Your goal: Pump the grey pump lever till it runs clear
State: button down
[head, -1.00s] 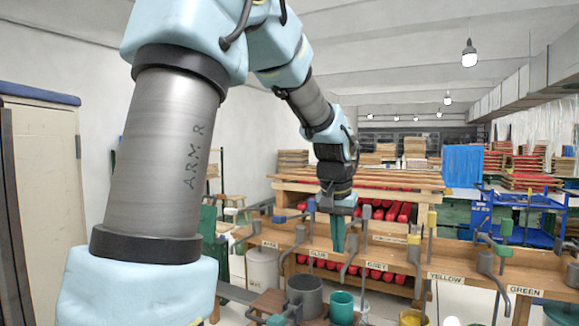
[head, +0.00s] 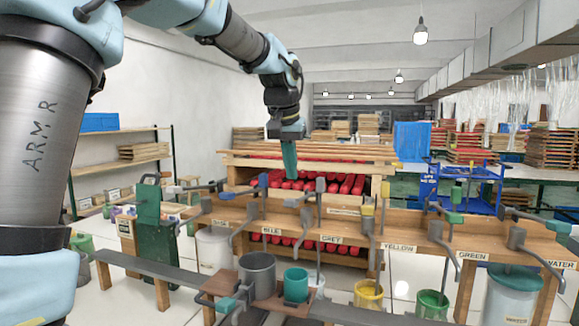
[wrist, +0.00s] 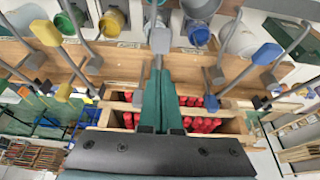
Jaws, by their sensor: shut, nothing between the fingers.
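The grey pump lever (head: 320,185) stands upright above the GREY label (head: 330,239) on the wooden pump bench, between the blue-tipped lever (head: 263,181) and the yellow-tipped lever (head: 367,210). Its grey knob also shows in the wrist view (wrist: 160,41), straight beyond my fingertips. My gripper (head: 290,175) has teal fingers, shut and empty. In the head view it hangs at about knob height, between the blue and grey levers. In the wrist view the fingertips (wrist: 164,75) line up with the grey lever; I cannot tell whether they touch it. No flow from the grey spout can be made out.
A grey bucket (head: 257,268) and a teal cup (head: 295,285) stand in front of the bench. Yellow (head: 368,297) and green (head: 431,306) buckets are farther right. A long grey rail (head: 165,270) crosses the front. Red rolls (head: 345,184) fill the rack behind.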

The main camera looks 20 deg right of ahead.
jog(key=shift+f+b, duration=0.35)
jog(key=shift+f, duration=0.55)
jog(key=shift+f+b, duration=3.55)
jog(key=shift+f, duration=1.85)
notch_tip(320, 180, up, 11)
jog(key=p, duration=0.9)
jog(key=shift+f, duration=0.1)
